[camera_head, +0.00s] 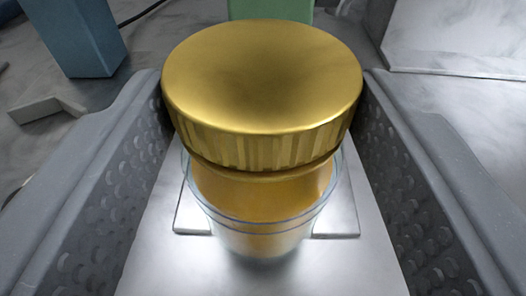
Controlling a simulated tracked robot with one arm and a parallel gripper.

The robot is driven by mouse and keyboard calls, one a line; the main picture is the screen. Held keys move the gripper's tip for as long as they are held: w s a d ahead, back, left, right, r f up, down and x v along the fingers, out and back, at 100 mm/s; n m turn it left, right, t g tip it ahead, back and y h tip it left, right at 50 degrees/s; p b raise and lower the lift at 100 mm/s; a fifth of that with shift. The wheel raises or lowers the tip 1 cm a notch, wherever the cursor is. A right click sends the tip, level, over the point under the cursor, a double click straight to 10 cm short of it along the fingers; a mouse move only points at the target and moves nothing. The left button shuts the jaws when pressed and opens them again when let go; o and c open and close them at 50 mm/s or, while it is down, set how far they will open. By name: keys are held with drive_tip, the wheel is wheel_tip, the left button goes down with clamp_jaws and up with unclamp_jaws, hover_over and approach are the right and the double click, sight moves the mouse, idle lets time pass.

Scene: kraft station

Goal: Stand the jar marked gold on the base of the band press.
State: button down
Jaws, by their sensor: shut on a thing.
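A clear jar with gold contents and a wide ribbed gold lid (262,85) fills the middle of the head view. It is upright between the two grey dimpled fingers of my gripper (263,150), which are shut on it at both sides. A light metal plate (190,215) shows beneath and behind the jar, on a smooth pale surface (165,265). I cannot tell whether the jar's bottom touches the plate or hangs just above it. No marking can be read on the jar from here, and I cannot tell whether the plate is the press base.
A blue block (78,35) stands at the upper left. A green object (272,10) is right behind the jar, partly hidden by the lid. A pale block or slab edge (455,35) is at the upper right. A small grey piece (40,107) and dark cables lie at the left.

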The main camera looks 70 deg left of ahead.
drive_tip(key=shift+f, duration=1.05)
drive_tip(key=shift+f, duration=0.15)
drive_tip(key=c, duration=0.6)
unclamp_jaws()
drive_tip(key=b+v, duration=0.1)
drive_tip(key=v, duration=1.1)
drive_tip(key=shift+d, duration=0.1)
